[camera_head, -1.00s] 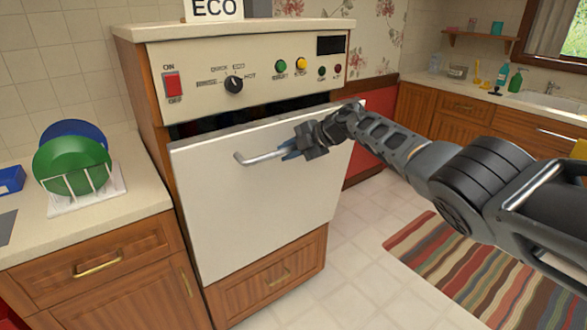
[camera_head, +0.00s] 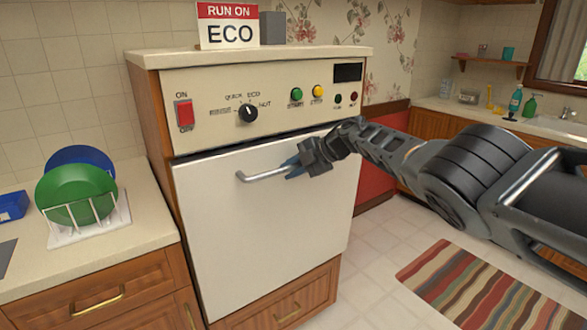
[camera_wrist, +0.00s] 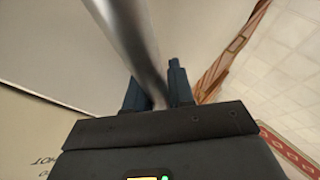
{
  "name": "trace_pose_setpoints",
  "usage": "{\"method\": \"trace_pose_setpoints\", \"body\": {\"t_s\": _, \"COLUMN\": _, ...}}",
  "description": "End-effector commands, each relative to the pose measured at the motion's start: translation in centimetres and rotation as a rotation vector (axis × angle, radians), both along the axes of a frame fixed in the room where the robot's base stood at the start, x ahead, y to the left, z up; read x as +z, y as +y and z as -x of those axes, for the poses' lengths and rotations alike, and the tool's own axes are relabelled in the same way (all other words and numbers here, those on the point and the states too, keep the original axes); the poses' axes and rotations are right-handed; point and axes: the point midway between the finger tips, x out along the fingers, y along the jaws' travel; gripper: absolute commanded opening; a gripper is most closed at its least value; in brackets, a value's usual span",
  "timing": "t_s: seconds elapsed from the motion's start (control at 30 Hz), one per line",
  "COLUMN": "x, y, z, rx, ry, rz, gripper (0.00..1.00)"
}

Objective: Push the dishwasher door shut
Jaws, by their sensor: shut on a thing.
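The white dishwasher door (camera_head: 265,230) stands almost upright beneath the control panel (camera_head: 260,98). Only a thin dark line shows along its top edge. Its silver bar handle (camera_head: 258,177) sits near the top of the door. My gripper (camera_head: 294,166) is shut on the right part of this handle. In the wrist view, the handle (camera_wrist: 128,38) runs between the two dark fingers of my gripper (camera_wrist: 155,90). The inside of the dishwasher is hidden behind the door.
A counter at the left holds a rack (camera_head: 92,225) with green and blue plates. A "RUN ON ECO" sign (camera_head: 228,27) stands on top of the dishwasher. A striped rug (camera_head: 470,290) lies on the floor at the right. Open floor lies in front.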

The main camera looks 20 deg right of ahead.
Motion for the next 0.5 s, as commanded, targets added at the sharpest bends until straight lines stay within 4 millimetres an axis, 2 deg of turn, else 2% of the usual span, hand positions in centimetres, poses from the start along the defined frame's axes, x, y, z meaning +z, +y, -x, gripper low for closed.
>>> {"method": "trace_pose_setpoints", "body": {"t_s": 0.03, "x": 0.21, "y": 1.36, "z": -2.05, "rx": -0.058, "ry": -0.104, "rz": -0.006, "gripper": 0.00}}
{"method": "trace_pose_setpoints", "body": {"t_s": 0.07, "x": 0.21, "y": 1.36, "z": -2.05, "rx": -0.058, "ry": -0.104, "rz": -0.006, "gripper": 0.00}}
{"method": "trace_pose_setpoints", "body": {"t_s": 0.1, "x": 0.21, "y": 1.36, "z": -2.06, "rx": -0.058, "ry": -0.104, "rz": -0.006, "gripper": 0.26}}
{"method": "trace_pose_setpoints", "body": {"t_s": 0.3, "x": 0.26, "y": 1.35, "z": -2.07, "rx": -0.058, "ry": -0.104, "rz": -0.006, "gripper": 0.44}}
{"method": "trace_pose_setpoints", "body": {"t_s": 0.5, "x": 0.31, "y": 1.35, "z": -2.06, "rx": -0.058, "ry": -0.104, "rz": -0.006, "gripper": 0.44}}
